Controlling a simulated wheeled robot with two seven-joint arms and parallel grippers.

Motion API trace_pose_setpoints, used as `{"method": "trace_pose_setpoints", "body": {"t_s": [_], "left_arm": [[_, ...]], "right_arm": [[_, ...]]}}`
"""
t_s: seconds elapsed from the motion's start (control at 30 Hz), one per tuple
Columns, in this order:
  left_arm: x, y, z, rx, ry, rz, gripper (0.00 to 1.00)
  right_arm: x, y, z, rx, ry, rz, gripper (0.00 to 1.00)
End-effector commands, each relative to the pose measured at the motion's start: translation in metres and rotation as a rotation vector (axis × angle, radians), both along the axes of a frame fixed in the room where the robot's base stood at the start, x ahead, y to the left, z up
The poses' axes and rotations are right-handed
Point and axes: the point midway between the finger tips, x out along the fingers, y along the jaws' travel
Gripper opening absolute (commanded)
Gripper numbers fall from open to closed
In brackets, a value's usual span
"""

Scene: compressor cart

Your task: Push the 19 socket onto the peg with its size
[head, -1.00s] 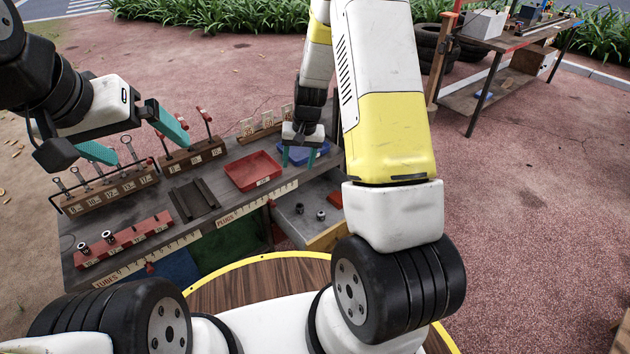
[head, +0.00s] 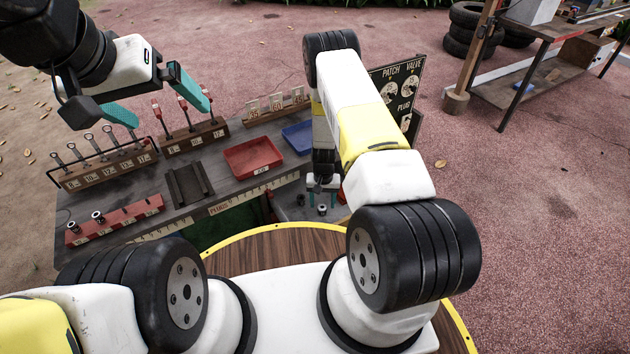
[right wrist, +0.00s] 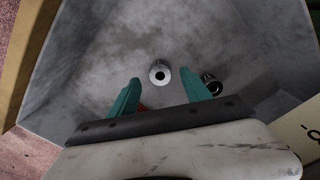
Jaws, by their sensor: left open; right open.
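Two sockets stand in the open grey drawer: in the right wrist view a bright round-topped one (right wrist: 160,72) and a darker one (right wrist: 210,84) to its right. No size marks are readable. My open right gripper (right wrist: 160,92) points down into the drawer. The bright socket is in line with the gap between its fingers, the darker one beyond the right finger; nothing is held. In the head view this gripper (head: 322,204) is at the drawer. The red peg rail (head: 130,212) carries two sockets at its left end; its labels are unreadable. My left gripper (head: 172,117) is open and empty above the bench.
The bench holds a wrench rack (head: 105,170), a block with red-handled tools (head: 195,138), a dark grooved block (head: 188,185), a red tray (head: 252,158) and a blue tray (head: 298,138). The drawer walls (right wrist: 60,60) surround the right gripper.

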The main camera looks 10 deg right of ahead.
Motion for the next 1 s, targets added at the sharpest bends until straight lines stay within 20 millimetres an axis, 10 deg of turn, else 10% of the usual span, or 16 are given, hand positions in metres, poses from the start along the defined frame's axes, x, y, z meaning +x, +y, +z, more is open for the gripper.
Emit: {"method": "trace_pose_setpoints", "body": {"t_s": [0.47,0.77,1.0], "left_arm": [[0.000,0.000,0.000,0.000,0.000,0.000,1.00],[0.000,0.000,0.000,0.000,0.000,0.000,1.00],[0.000,0.000,0.000,0.000,0.000,0.000,1.00]], "right_arm": [[0.000,0.000,-0.033,0.000,0.000,0.001,0.57],[0.000,0.000,-0.033,0.000,0.000,0.001,0.02],[0.001,0.000,-0.033,0.000,0.000,0.001,0.00]]}}
